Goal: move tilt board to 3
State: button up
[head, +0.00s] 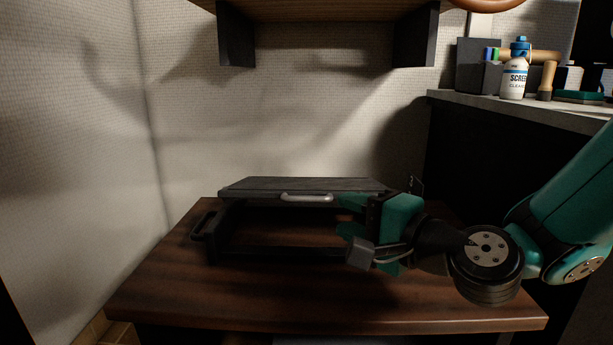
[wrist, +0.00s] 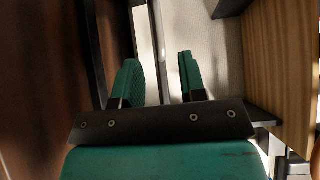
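The tilt board (head: 255,187) is a dark flat panel on a black frame (head: 217,240) on the desk. It lies nearly level, raised above the frame's base. A silver handle (head: 306,198) is on its front edge. No position numbers are readable. My gripper (head: 348,216), teal, is at the board's right front, to the right of the handle, fingers pointing left. In the wrist view the two fingers (wrist: 158,80) are apart with nothing clasped. A thin dark and grey edge, apparently the board's, runs ahead between them. I cannot tell whether a finger touches it. My gripper hides the frame's right part.
The brown wooden desk (head: 270,300) is clear in front of the frame. A shelf (head: 320,10) with dark brackets hangs above. A pale wall stands behind.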

aim_at(309, 199)
jog(key=p+x, duration=0.4)
jog(key=x, duration=0.6)
jog(key=shift+f, duration=0.1)
jog(key=shift+c, duration=0.5)
grip_shut()
